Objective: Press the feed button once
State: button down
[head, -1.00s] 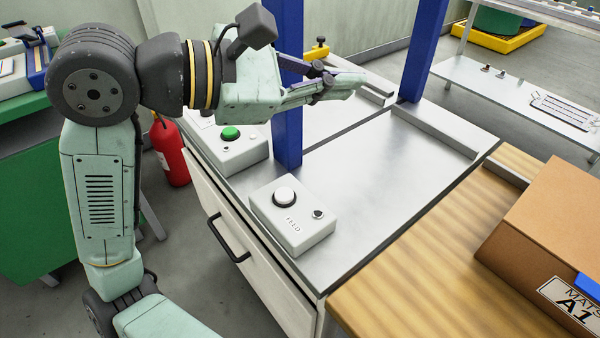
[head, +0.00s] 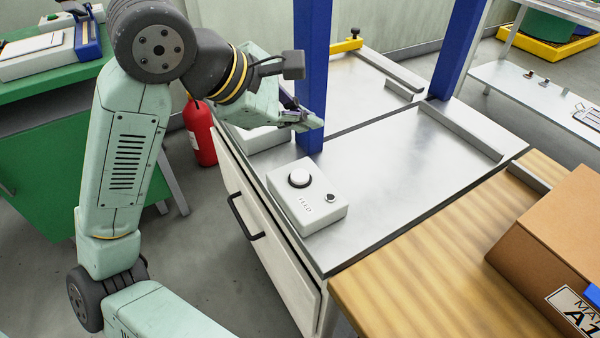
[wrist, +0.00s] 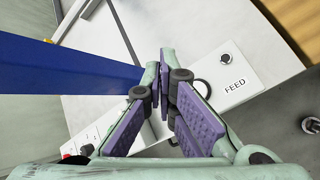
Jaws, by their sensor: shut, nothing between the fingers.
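The feed box (head: 322,212) is a white box labelled FEED on the front left of the metal table. Its round white feed button (head: 300,178) has a dark ring, and a small dark knob (head: 330,198) sits beside it. My gripper (head: 316,124) is shut and empty, above the table and behind the feed box, close to the blue post. In the wrist view, the shut fingertips (wrist: 164,68) are left of the FEED label on the feed box (wrist: 258,62). The fingers partly hide the button (wrist: 203,88) there.
A blue post (head: 313,60) stands right beside my gripper. Another white box (head: 258,138) is partly hidden behind my gripper. A second blue post (head: 458,50) stands farther right. A cardboard box (head: 550,230) sits on the wooden top at right. The metal table (head: 400,170) is clear between.

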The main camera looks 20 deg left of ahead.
jog(key=b, duration=0.4)
send_over(301, 177)
notch_tip(301, 177, down, 7)
jog(key=shift+d+f, duration=0.1)
jog(key=shift+f+b, duration=0.65)
jog(key=shift+b, duration=0.3)
jog(key=shift+f+b, duration=0.2)
jog(key=shift+b, duration=0.15)
jog(key=shift+f+b, duration=0.2)
jog(key=shift+b, duration=0.25)
jog(key=shift+f+b, duration=0.5)
jog(key=shift+b, duration=0.15)
dwell(0.9)
jog(key=shift+r, duration=0.1)
jog(key=shift+r+p, duration=0.3)
jog(key=shift+r, duration=0.55)
jog(key=shift+r+p, duration=1.3)
jog(key=shift+r, duration=1.2)
